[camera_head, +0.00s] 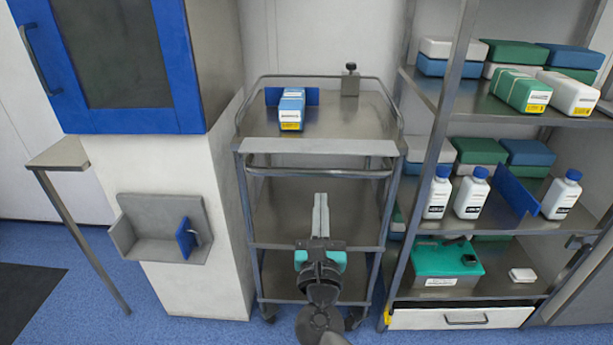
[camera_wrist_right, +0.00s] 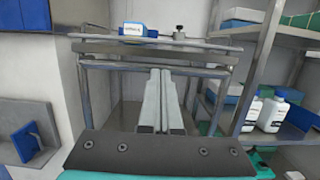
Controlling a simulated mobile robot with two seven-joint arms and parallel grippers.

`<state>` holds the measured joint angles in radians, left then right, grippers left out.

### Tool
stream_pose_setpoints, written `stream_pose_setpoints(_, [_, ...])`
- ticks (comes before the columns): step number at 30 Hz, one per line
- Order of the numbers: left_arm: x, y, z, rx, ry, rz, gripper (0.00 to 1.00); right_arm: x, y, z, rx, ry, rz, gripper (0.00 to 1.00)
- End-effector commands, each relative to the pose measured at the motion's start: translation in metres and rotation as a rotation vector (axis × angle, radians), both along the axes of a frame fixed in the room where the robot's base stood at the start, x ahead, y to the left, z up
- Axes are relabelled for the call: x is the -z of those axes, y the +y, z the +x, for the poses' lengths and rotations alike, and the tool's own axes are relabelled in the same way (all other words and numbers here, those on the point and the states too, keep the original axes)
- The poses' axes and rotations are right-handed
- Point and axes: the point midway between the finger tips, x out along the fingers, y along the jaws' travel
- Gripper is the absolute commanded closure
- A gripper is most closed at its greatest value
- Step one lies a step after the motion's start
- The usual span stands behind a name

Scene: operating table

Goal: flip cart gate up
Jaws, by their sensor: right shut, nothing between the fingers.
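The metal cart (camera_head: 330,155) stands in the middle of the head view. A thin metal rail (camera_head: 320,173), which looks like the cart's gate, hangs down below the front edge of the top shelf. The other rails around the top shelf stand upright. My right gripper (camera_head: 320,197) is shut and empty, in front of the cart and a little below the hanging rail. In the wrist view its pale fingers (camera_wrist_right: 160,72) lie together and point at the cart's front bars (camera_wrist_right: 150,60). Whether they touch is unclear. My left gripper is not in view.
A blue and white box (camera_head: 291,109) lies on the cart's top shelf. A metal rack (camera_head: 440,150) with bottles and boxes stands close at the right. A white pillar with a grey wall holder (camera_head: 165,225) is at the left.

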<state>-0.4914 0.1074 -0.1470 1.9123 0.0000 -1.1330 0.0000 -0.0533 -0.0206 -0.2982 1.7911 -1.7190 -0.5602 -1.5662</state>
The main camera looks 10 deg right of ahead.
Motion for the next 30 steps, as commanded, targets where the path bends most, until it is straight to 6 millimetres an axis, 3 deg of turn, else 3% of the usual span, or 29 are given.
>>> stream_pose_setpoints(14, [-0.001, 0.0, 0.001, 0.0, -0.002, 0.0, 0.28, -0.003, -0.002, 0.007, 0.003, -0.004, -0.006, 1.0])
stream_pose_setpoints(30, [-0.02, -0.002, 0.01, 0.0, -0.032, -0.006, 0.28, -0.018, -0.023, 0.08, 0.002, -0.003, -0.005, 1.0])
